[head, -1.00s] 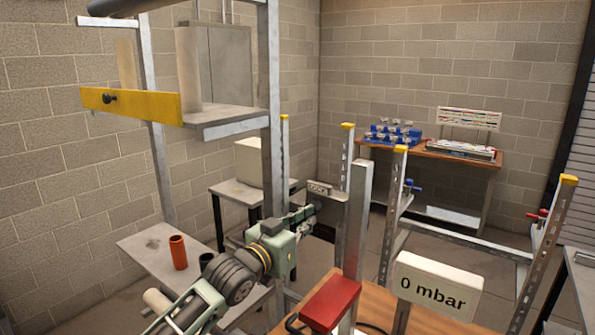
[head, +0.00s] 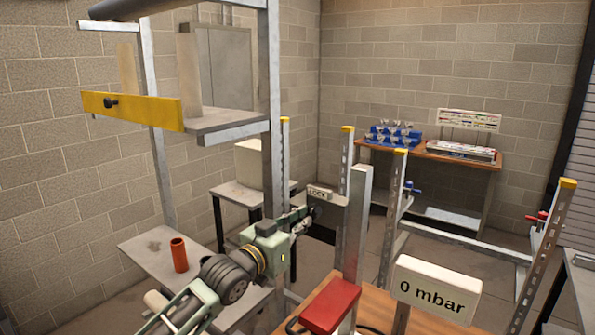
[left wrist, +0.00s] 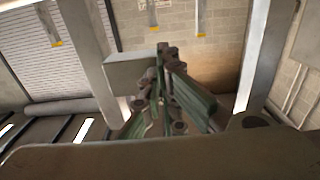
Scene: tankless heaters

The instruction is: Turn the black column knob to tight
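My right gripper is not in view.
A yellow bar with another black knob (head: 110,103) is at upper left. An orange cylinder (head: 179,254) stands on the left bench. A red block (head: 330,306) and a "0 mbar" display (head: 436,287) are at the front. Upright posts stand close around my gripper.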

